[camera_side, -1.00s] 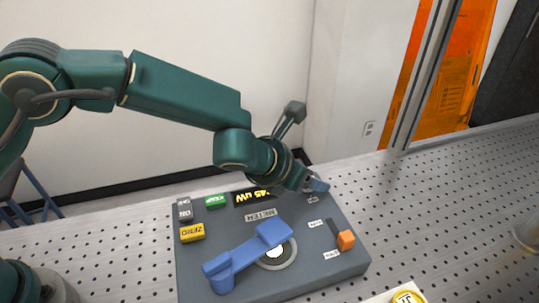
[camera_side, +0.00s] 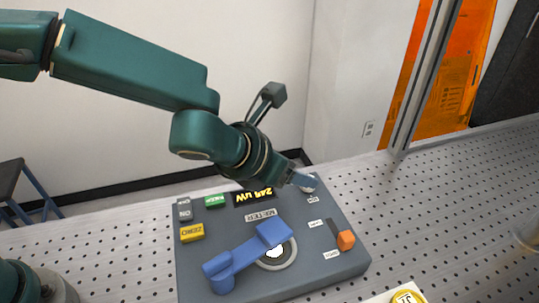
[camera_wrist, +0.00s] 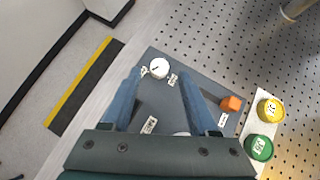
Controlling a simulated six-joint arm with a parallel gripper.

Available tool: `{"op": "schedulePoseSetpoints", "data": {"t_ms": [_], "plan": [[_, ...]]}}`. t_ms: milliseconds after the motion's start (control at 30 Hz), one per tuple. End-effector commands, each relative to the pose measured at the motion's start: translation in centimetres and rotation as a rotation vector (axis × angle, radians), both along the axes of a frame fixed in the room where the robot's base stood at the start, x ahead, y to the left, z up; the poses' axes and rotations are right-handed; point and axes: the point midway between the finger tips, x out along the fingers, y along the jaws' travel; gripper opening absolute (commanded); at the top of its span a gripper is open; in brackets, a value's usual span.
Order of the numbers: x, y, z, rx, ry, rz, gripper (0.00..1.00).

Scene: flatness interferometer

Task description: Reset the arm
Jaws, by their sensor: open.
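My gripper (camera_side: 304,181) is open and empty, raised a little above the far right corner of the grey meter panel (camera_side: 300,265). In the wrist view its two blue fingers (camera_wrist: 161,78) are spread apart, with a white round knob (camera_wrist: 159,68) showing just beyond and between the tips. In the side view the knob (camera_side: 309,188) is partly hidden behind the fingers. My forearm slopes down from the upper left.
The panel carries a blue swing arm (camera_side: 245,255), a yellow ZERO button (camera_side: 192,232), a green button (camera_side: 215,201), a lit display (camera_side: 254,196) and an orange-tipped lever (camera_side: 346,239). Yellow (camera_wrist: 271,109) and green (camera_wrist: 259,147) round buttons sit beside it.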

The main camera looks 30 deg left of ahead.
Motion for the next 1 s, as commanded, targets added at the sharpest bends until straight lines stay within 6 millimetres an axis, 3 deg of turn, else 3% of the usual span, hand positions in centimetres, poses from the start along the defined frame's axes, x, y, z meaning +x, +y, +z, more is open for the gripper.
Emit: {"op": "schedulePoseSetpoints", "data": {"t_ms": [133,233,367,467,700,900,1000], "plan": [[0.8,0.8,1.0,-0.012,-0.018,0.024,0.60],[1.9,2.6,4.1,-0.049,-0.071,0.073,0.60],[2.2,7.0,8.7,-0.139,-0.113,0.221,0.60],[1.1,10.9,11.4,-0.275,-0.102,0.415,0.60],[-4.6,18.8,14.3,-0.731,-0.020,0.980,0.60],[-11.3,22.5,13.4,-1.225,0.087,1.525,0.60],[-14.5,23.0,12.0,-1.476,0.154,1.801,0.60]]}}
